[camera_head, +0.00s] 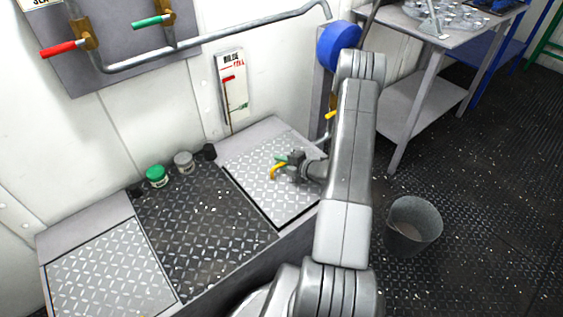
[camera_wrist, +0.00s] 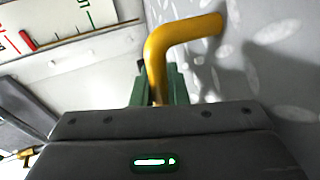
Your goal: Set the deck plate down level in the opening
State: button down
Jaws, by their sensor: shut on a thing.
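The deck plate (camera_head: 256,163) is a light grey tread plate with a yellow bent handle (camera_wrist: 185,32), at the right end of the low raised platform in the head view. My gripper (camera_head: 285,165) reaches in from the right, its green fingers (camera_wrist: 158,86) shut on the handle. The plate's tread surface also fills the right of the wrist view (camera_wrist: 275,60). A dark line runs along the plate's near left edge. The plate hides the opening beneath it, and I cannot tell whether it rests fully level or sits slightly raised.
The platform has a dark tread section (camera_head: 205,228) in the middle and another light plate (camera_head: 105,275) at left. Small jars, one green-lidded (camera_head: 156,176), stand by the wall. A gauge board (camera_head: 232,88) hangs behind. A grey bucket (camera_head: 413,226) and a table (camera_head: 425,95) are right.

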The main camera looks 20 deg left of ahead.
jog(key=shift+f+b, duration=0.7)
jog(key=shift+f, duration=0.2)
jog(key=c, duration=1.3)
grip_release()
jog(key=shift+c, duration=0.2)
notch_tip(320, 180, up, 4)
jog(key=p, duration=0.3)
send_over(310, 186)
jog(key=shift+d+r, duration=0.15)
jog(key=shift+d, duration=0.05)
jog(key=shift+w+a, duration=0.1)
jog(key=shift+a, duration=0.05)
